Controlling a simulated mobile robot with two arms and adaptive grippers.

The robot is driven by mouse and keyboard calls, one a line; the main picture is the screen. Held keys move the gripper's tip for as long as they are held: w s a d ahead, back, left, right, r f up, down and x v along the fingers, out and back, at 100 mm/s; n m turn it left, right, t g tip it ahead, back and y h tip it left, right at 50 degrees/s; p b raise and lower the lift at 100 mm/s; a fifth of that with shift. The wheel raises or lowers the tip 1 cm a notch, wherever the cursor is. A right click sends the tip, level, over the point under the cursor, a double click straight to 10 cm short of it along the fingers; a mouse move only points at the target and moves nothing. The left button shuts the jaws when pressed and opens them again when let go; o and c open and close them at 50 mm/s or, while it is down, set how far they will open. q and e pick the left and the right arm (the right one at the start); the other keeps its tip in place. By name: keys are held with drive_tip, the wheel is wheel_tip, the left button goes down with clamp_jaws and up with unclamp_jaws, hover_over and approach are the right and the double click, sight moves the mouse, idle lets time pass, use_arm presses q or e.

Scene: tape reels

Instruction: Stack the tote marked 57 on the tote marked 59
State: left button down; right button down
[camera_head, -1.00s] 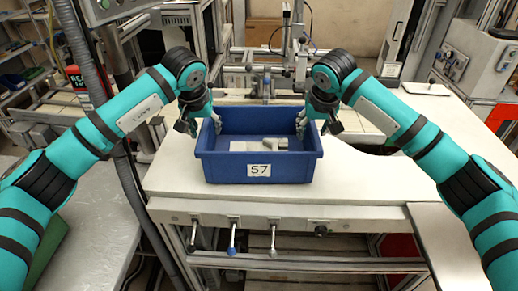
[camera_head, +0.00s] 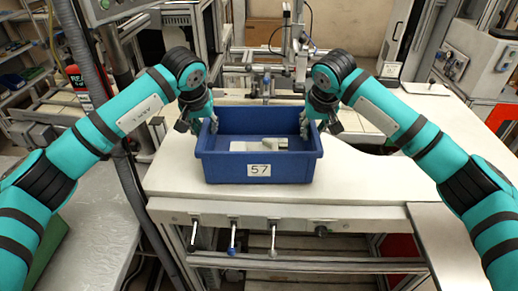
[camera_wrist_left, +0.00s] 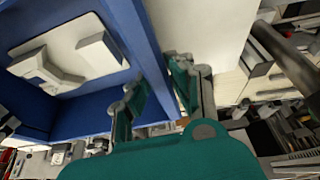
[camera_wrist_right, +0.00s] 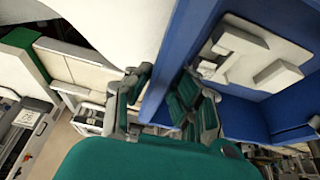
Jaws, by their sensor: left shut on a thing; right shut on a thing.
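The blue tote marked 57 (camera_head: 258,183) sits upright on the white worktable, its label facing me. Pale grey-white pieces (camera_head: 258,146) lie inside it. My left gripper (camera_head: 208,122) is shut on its left wall, one finger inside and one outside; the left wrist view also shows this wall (camera_wrist_left: 150,50) between the fingers. My right gripper (camera_head: 308,122) is shut on its right wall in the same way, and the right wrist view shows that wall (camera_wrist_right: 168,70) between the fingers. No tote marked 59 shows in any view.
The white worktable (camera_head: 370,190) is clear to the right of the tote and narrowly clear in front. Metal fixtures (camera_head: 270,75) stand behind it. A grey table (camera_head: 100,240) is at the lower left. A vertical hose and post stand near my left arm.

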use_arm(q)
drive_tip(key=shift+r, duration=0.2)
use_arm(e)
drive_tip(key=shift+r, duration=0.2)
